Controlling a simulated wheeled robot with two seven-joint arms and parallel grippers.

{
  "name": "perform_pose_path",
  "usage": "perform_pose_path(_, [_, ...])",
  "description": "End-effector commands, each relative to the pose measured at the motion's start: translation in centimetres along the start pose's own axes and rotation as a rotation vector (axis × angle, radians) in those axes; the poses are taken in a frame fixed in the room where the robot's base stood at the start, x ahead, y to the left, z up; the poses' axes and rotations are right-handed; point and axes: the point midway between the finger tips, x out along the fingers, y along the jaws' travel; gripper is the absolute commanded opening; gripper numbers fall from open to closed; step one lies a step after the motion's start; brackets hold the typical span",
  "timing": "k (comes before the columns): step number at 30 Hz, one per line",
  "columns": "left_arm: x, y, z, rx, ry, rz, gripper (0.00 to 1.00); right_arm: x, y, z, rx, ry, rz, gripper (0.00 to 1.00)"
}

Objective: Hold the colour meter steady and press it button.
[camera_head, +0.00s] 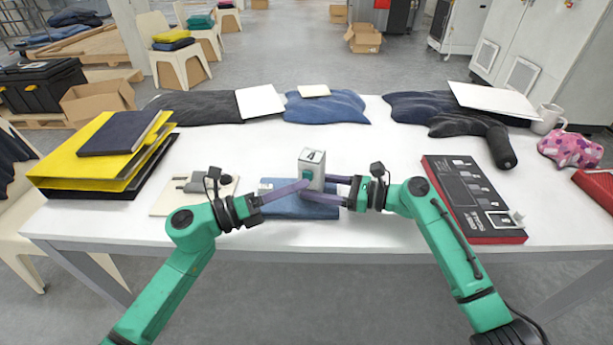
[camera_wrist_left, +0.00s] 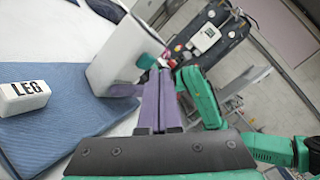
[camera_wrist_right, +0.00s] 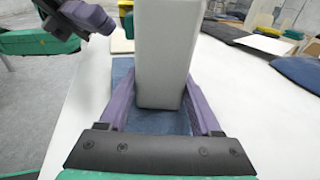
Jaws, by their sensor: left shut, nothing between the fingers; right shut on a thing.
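The colour meter (camera_head: 312,165) is a pale grey upright box standing at the blue folded cloth (camera_head: 300,207). My right gripper (camera_head: 334,189) is shut on its lower part, from the right. In the right wrist view the meter (camera_wrist_right: 163,55) stands between the two purple fingers. My left gripper (camera_head: 305,185) is shut and empty, its tips close to the meter's near left side; I cannot tell whether they touch. In the left wrist view its fingers lie together beside the meter (camera_wrist_left: 122,55). A white block marked LEG (camera_wrist_left: 24,96) lies on the cloth.
A pale board with a grey tool (camera_head: 195,183) lies to the left, near yellow folders (camera_head: 75,165). A black-and-red panel (camera_head: 470,200) lies to the right. Dark and blue garments (camera_head: 325,108) line the back. White table (camera_head: 385,145) is clear between.

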Motion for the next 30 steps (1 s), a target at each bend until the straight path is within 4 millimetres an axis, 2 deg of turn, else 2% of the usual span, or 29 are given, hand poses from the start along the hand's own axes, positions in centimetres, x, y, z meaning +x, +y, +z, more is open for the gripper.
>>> perform_pose_path(12, [-0.5,-0.4,-0.3,0.000,0.000,0.000,0.00,0.0,0.0,0.1,0.000,-0.001,-0.001,0.34])
perform_pose_path(25, [-3.4,-2.4,-2.5,-0.002,0.000,0.001,0.00,0.0,0.0,0.1,0.000,-0.001,-0.001,0.34])
perform_pose_path(30, [-3.9,-2.9,-2.8,0.001,0.000,0.000,0.00,0.0,0.0,0.1,0.000,-0.001,-0.001,0.34])
